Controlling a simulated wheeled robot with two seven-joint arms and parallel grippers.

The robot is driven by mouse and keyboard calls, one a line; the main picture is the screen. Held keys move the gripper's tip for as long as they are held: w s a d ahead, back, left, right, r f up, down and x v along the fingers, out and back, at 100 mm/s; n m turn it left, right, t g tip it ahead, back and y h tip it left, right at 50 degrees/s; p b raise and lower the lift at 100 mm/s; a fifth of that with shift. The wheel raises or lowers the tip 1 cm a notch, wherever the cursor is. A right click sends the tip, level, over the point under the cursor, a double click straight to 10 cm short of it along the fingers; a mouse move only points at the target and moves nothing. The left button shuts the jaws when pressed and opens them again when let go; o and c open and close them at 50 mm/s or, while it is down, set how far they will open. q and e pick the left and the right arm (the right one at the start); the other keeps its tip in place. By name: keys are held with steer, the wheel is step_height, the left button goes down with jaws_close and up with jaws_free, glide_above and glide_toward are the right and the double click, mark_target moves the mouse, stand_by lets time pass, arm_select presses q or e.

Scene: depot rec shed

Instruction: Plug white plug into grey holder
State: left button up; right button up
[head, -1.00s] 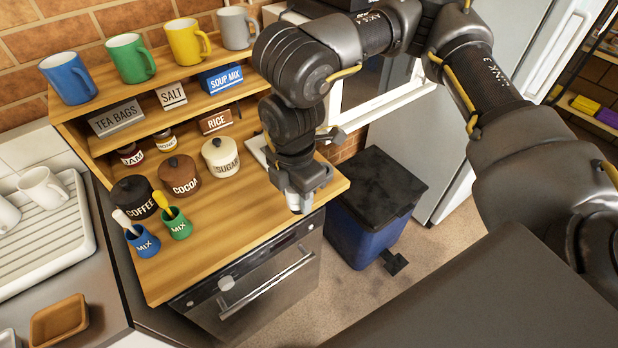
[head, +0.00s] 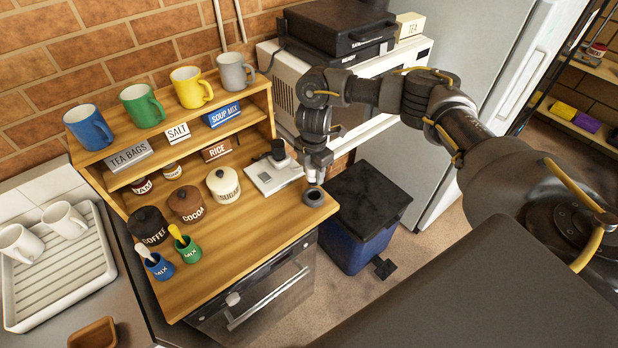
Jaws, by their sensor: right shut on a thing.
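My right gripper (head: 316,160) points down over the right end of the wooden counter. It is shut on the white plug (head: 312,174), of which only a small pale part shows below the fingers. The grey holder (head: 313,197), a short dark-grey ring with a round opening, sits on the counter near its right front corner. The plug appears just above the holder; from this angle I cannot tell whether a gap separates them or how well they line up. My left gripper is not in view.
A pale flat device (head: 272,178) with a dark upright part stands left of the holder. Sugar (head: 223,186), cocoa and coffee jars stand further left, below a shelf with several mugs. A blue bin (head: 365,215) is beside the counter. The counter's front middle is clear.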

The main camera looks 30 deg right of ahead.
steer(key=shift+d, duration=0.1)
steer(key=shift+f, duration=0.15)
step_height(320, 180, down, 5)
steer(key=b, duration=0.5)
steer(key=shift+b, duration=0.35)
steer(key=shift+f+b, duration=0.75)
steer(key=shift+f, duration=0.7)
stand_by(0.6)
steer(key=o, duration=1.1)
steer(key=shift+c, duration=0.2)
steer(key=shift+r, duration=0.15)
step_height(320, 180, up, 11)
steer(key=shift+f, duration=0.2)
